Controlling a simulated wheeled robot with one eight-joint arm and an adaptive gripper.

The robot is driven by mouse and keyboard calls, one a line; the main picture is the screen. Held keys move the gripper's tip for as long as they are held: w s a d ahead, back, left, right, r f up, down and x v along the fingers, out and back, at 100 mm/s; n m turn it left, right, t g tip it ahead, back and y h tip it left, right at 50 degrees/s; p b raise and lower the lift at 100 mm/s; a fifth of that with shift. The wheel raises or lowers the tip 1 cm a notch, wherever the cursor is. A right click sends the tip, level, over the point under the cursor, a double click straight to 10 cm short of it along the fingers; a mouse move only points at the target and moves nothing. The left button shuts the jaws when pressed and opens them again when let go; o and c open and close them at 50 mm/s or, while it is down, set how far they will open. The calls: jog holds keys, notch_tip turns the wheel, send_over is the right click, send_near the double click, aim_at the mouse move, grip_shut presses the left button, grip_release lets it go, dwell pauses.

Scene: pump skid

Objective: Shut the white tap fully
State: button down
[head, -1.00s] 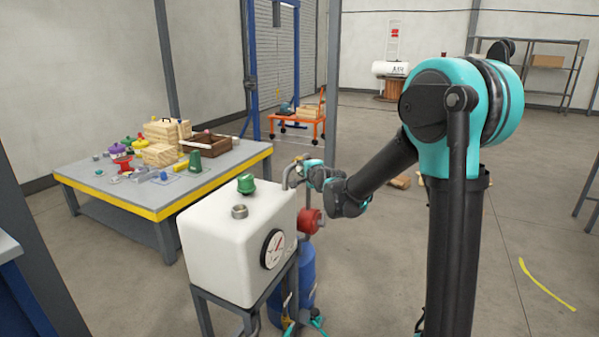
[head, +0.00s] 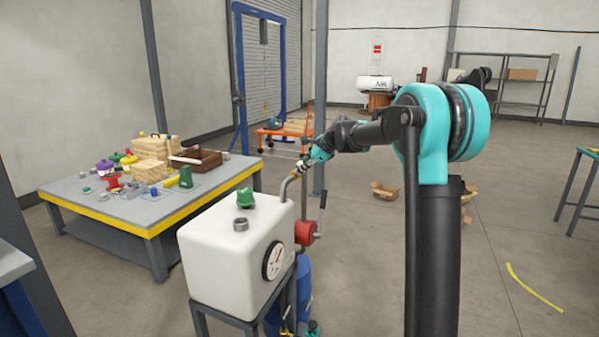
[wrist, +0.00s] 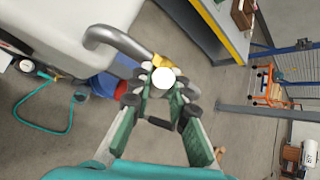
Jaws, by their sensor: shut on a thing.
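The white tap (wrist: 163,78) has a rounded, lobed handle. It sits by a brass fitting (wrist: 161,60) at the end of a bent grey pipe (wrist: 118,40) beside the white tank. My gripper (wrist: 162,97) is shut on the white tap, with a dark green finger on each side of it. In the head view my gripper (head: 304,162) is at the upper end of the grey pipe (head: 286,184), right of the tank. The tap is mostly hidden there, and how far it is turned I cannot tell.
The white tank (head: 225,235) carries a green knob (head: 245,198) and a gauge (head: 273,259). A red pump (head: 305,232) with a lever stands just below my gripper. A cluttered workbench (head: 75,193) is at left. Open floor lies to the right.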

jog(key=g, duration=0.1)
jog(key=w+m+g, duration=0.1)
jog(key=shift+w+d+r+g+y, duration=0.3)
jog(key=shift+w+g+y, duration=0.05)
jog(key=shift+g+y, duration=0.05)
jog(key=shift+w+d+m+g+y, duration=0.2)
jog(key=shift+w+m+g+y, duration=0.1)
jog(key=shift+w+m+g, duration=0.5)
jog(key=shift+s, duration=0.25)
jog(key=c, duration=1.4)
grip_release()
jog(key=shift+c, duration=0.2)
jog(key=shift+r, duration=0.1)
jog(key=v, duration=1.2)
jog(key=shift+w, duration=0.2)
jog(key=shift+d, duration=0.1)
